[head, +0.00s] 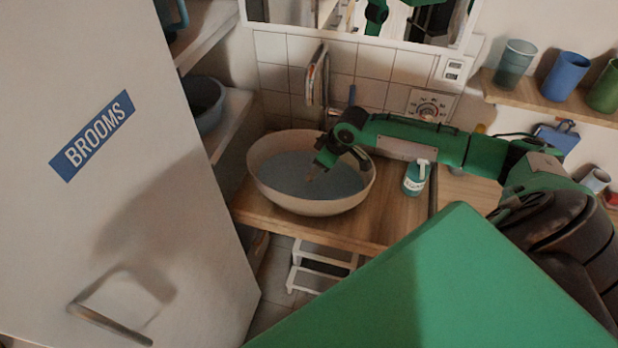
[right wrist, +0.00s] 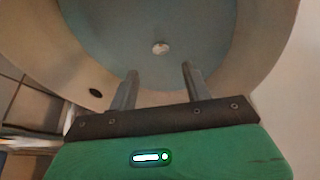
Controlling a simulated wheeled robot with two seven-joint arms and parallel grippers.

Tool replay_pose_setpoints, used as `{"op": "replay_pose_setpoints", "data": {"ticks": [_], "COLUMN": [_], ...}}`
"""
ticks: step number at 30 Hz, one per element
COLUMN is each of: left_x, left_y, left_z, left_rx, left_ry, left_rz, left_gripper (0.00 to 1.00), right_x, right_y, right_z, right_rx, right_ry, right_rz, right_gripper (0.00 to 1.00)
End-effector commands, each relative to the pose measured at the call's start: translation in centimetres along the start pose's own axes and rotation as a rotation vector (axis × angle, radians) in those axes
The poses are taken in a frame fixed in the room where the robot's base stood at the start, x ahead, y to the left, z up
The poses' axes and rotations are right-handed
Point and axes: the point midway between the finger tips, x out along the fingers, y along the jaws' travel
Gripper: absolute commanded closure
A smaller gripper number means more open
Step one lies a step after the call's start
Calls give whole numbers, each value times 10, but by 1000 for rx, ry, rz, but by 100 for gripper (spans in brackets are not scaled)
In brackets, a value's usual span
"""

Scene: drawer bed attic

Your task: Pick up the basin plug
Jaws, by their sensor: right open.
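The basin (head: 268,187) is a round beige bowl on a wooden counter, with a blue-grey inside that may be water. In the right wrist view, a small pale round thing with a reddish mark, seemingly the basin plug (right wrist: 160,47), lies at the basin's bottom. My right gripper (head: 313,174) points down into the basin; in its wrist view the two fingers (right wrist: 159,72) are apart with nothing between them. The plug shows just beyond the fingertips, roughly centred between them. In the head view I cannot make out the plug. My left gripper is not in view.
A tap (head: 317,75) stands behind the basin. A green-and-white bottle (head: 415,178) stands right of it, under my right arm. A white door marked BROOMS (head: 150,220) fills the left. A white step stool (head: 315,262) is below the counter. Cups stand on a shelf (head: 540,105) at right.

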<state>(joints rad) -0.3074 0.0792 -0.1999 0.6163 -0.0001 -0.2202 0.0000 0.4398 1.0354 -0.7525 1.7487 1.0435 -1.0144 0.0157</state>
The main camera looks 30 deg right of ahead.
Motion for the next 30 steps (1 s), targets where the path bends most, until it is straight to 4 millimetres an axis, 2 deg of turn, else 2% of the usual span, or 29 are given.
{"op": "replay_pose_setpoints", "data": {"ticks": [2, 5, 10, 14, 21, 30], "left_x": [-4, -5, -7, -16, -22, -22], "left_y": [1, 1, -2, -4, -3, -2], "left_z": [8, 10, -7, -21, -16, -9], "left_rx": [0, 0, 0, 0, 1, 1], "left_ry": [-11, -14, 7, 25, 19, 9], "left_rz": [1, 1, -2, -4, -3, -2], "left_gripper": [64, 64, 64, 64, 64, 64], "right_x": [13, 26, 35, 50, 80, 86], "right_y": [0, -1, -1, -3, -3, -3], "right_z": [-1, -1, 0, 3, 6, 6], "right_rx": [2, 1, 0, 2, 1, -1], "right_ry": [1, 1, 1, -2, 0, 1], "right_rz": [-1, -1, 0, -2, 1, 1], "right_gripper": [51, 51, 51, 51, 51, 51]}}
